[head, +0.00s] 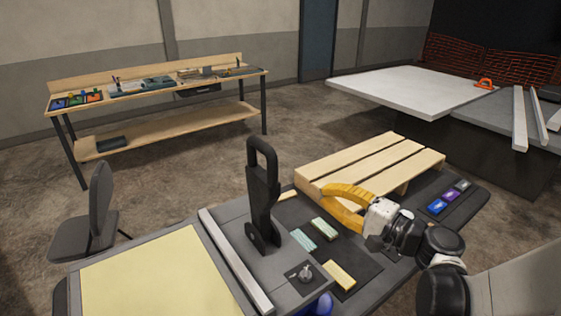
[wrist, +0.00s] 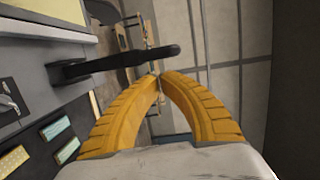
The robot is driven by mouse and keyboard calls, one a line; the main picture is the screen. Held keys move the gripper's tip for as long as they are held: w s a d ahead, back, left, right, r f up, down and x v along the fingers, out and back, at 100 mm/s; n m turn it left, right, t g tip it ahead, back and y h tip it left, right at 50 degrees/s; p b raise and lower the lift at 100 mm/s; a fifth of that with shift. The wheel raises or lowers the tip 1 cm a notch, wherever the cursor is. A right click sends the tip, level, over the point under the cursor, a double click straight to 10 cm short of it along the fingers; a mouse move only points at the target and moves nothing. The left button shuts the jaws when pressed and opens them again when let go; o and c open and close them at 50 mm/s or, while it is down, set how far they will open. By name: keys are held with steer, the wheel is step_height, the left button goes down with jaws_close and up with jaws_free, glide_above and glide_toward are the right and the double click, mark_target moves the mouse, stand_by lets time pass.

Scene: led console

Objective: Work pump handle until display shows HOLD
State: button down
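The pump handle (head: 263,195) is a black upright lever with a looped grip, standing on the grey console. In the wrist view the handle (wrist: 115,62) crosses just past my fingertips. My gripper (head: 326,193) has yellow fingers and is to the right of the handle, apart from it in the head view. In the wrist view the fingertips (wrist: 160,76) meet, with nothing seen between them. A teal panel (head: 302,238), a pale green panel (head: 325,229) and a yellow panel (head: 340,275) lie on the console. I cannot read any HOLD text or tell which is the display.
A small knob (head: 305,273) is in front of the handle. A wooden pallet (head: 370,165) lies behind my gripper. Blue, purple and grey tiles (head: 450,196) are at right. A grey bar (head: 236,260) and pale yellow board (head: 160,280) are at left.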

steer(key=shift+w, duration=0.1)
stand_by(0.3)
glide_toward(266, 150)
steer(key=w+a+f, duration=0.2)
steer(key=w+f, duration=0.3)
steer(key=shift+a, duration=0.3)
steer(key=w+a+p, duration=0.1)
steer(key=w, duration=0.1)
steer(key=w+a+r+g+h+p, duration=0.1)
steer(key=w+a, duration=0.1)
steer(key=w+a+r+g+p, duration=0.1)
steer(key=w+p, duration=0.1)
steer(key=shift+w+a+h, duration=0.35)
steer(key=shift+w+h, duration=0.05)
steer(key=shift+m+g+h, duration=0.4)
steer(key=shift+g+h, duration=0.3)
steer(key=shift+g, duration=0.2)
steer(key=w+a, duration=0.1)
steer(key=w, duration=0.1)
steer(key=w+a, duration=0.2)
steer(key=w, duration=0.1)
steer(key=w+a+f, duration=0.1)
steer(key=w+a, duration=0.1)
steer(key=w, duration=0.1)
steer(key=shift+a, duration=0.1)
